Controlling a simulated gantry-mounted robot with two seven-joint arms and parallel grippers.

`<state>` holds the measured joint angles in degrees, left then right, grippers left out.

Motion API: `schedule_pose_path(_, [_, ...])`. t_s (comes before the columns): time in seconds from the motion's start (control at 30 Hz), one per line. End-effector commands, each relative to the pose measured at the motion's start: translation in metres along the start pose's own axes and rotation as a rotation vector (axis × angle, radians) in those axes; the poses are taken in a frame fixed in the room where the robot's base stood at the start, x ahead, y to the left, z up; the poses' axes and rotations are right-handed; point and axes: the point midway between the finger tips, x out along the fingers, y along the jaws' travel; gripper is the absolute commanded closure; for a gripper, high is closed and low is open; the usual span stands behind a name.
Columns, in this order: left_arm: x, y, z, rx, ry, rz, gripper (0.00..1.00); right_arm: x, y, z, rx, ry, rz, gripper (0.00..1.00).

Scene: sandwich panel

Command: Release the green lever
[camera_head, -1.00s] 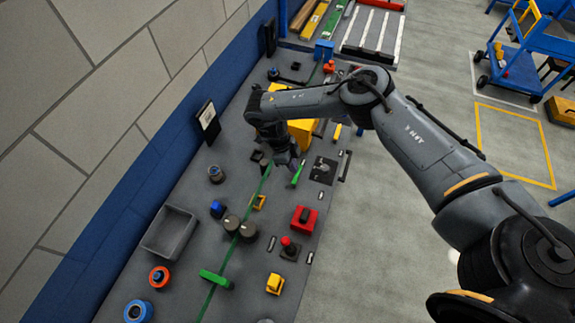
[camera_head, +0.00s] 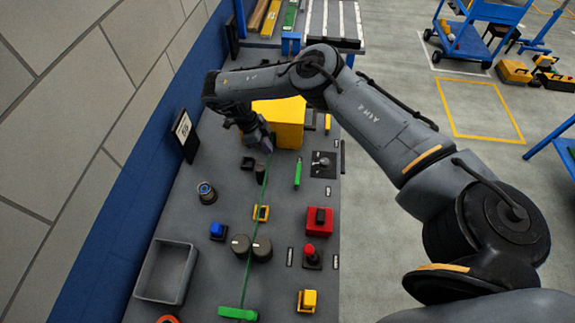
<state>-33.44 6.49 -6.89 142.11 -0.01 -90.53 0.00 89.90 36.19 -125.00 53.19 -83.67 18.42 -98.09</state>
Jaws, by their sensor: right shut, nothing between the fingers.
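A slim green lever (camera_head: 298,174) sticks up from the grey panel (camera_head: 215,262), to the left of a black plate with a small metal toggle (camera_head: 322,164). My right gripper (camera_head: 268,147) is shut and empty. It hangs above the panel, up and left of the lever, with a visible gap between them. The lever's base is small and hard to make out. My left gripper is not in view.
A yellow box (camera_head: 281,124) stands just behind my right gripper. Two dark round knobs (camera_head: 251,248), a red block (camera_head: 319,222), a red-topped joystick (camera_head: 310,254), a green bar (camera_head: 238,314) and a grey tray (camera_head: 166,272) are nearer.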

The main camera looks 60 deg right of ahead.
Motion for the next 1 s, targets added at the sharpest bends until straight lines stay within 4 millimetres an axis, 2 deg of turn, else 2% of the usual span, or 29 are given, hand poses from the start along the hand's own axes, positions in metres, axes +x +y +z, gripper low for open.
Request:
schedule_pose_path(0.23, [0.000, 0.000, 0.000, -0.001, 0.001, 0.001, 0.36, 0.002, 0.000, 0.000, -0.001, 0.000, 0.000, 1.00])
schedule_pose_path(0.37, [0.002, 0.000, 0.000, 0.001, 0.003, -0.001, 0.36, 0.011, 0.001, 0.000, -0.001, 0.002, 0.001, 1.00])
schedule_pose_path(0.63, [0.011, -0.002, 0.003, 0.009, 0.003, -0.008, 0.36, 0.053, 0.001, 0.000, 0.001, 0.004, 0.003, 1.00])
schedule_pose_path(0.9, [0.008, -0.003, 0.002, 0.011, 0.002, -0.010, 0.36, 0.100, 0.001, -0.001, -0.001, 0.004, 0.000, 1.00])
schedule_pose_path(1.0, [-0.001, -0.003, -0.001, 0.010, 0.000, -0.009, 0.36, 0.102, -0.001, -0.015, 0.000, 0.002, 0.002, 1.00])
